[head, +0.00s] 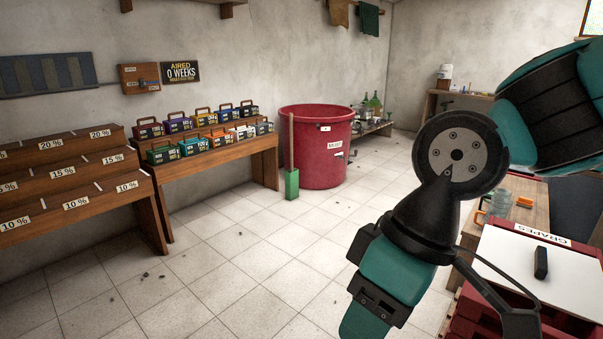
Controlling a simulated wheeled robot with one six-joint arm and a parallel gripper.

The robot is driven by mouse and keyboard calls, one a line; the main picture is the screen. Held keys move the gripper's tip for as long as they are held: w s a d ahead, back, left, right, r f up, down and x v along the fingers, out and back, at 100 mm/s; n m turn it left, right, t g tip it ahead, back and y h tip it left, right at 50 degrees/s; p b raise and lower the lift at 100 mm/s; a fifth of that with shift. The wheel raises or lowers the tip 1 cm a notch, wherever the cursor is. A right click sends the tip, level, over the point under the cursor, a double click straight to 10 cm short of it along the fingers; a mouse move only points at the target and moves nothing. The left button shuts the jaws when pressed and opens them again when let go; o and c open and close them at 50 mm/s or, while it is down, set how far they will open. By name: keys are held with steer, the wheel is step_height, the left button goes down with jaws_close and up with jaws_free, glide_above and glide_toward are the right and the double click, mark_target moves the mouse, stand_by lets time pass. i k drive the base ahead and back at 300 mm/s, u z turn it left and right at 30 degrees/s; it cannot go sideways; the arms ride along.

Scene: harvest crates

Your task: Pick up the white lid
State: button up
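The white lid (510,252) is a flat white panel at the lower right of the head view. It lies on top of red crates (464,326), and its right part runs out of the frame. A black upright handle (541,262) stands on it. My teal and black arm comes in from the upper right, bends, and runs down past the left of the lid to the bottom edge. My gripper's fingers do not show. A dark part with a thin cable covers the lid's near left corner.
A wooden table (528,207) with a glass jar (501,203) stands behind the lid. A red vat (318,150) and a green-footed post (292,184) are at the back. Benches with small crates (200,160) line the left wall. The tiled floor in the middle is open.

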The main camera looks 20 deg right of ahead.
mark_target(570, 283)
steer(key=z, duration=1.05)
steer(key=i, duration=0.95)
steer(key=z, duration=0.85)
